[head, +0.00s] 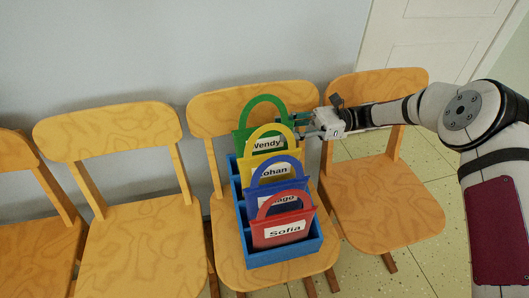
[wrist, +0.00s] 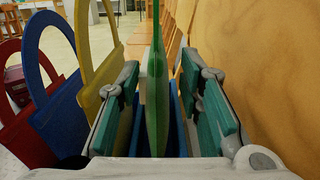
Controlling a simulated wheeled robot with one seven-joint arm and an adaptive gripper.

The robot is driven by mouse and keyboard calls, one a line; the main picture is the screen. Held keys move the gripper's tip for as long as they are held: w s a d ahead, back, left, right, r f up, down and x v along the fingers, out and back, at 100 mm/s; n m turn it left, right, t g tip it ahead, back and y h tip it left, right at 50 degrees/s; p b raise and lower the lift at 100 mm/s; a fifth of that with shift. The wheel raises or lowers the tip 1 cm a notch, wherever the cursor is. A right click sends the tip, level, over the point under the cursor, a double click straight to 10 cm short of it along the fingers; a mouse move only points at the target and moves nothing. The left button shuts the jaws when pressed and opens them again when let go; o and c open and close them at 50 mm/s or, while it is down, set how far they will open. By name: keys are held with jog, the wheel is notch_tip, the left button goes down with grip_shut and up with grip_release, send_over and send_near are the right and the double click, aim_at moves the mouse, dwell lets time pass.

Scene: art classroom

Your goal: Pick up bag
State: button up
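Several flat bags with loop handles stand in a row in a blue rack (head: 285,262) on a chair. They are a green bag labelled Wendy (head: 247,133), a yellow bag reading "ohan" (head: 250,166), a blue bag reading "ago" (head: 262,206) and a red bag labelled Sofia (head: 285,243). My gripper (head: 297,124) is at the right edge of the green bag. In the wrist view the open fingers (wrist: 160,80) stand on either side of the green bag (wrist: 156,110), with gaps visible on both sides. The yellow bag (wrist: 88,95) is just outside the left finger.
The rack's chair (head: 212,105) has its backrest close behind the green bag; it fills the right of the wrist view (wrist: 280,70). An empty chair (head: 385,205) stands to the right, under my arm. More empty chairs (head: 125,245) stand to the left. A wall is behind.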

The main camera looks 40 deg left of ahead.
aim_at(268, 134)
jog(key=x, duration=0.1)
jog(key=b+x, duration=0.1)
jog(key=x, duration=0.1)
jog(key=b+x, duration=0.1)
jog(key=shift+s+f, duration=0.2)
jog(key=shift+f, duration=0.1)
jog(key=shift+s+a+r, duration=0.1)
jog(key=shift+s+a, duration=0.2)
jog(key=shift+s, duration=0.05)
grip_shut()
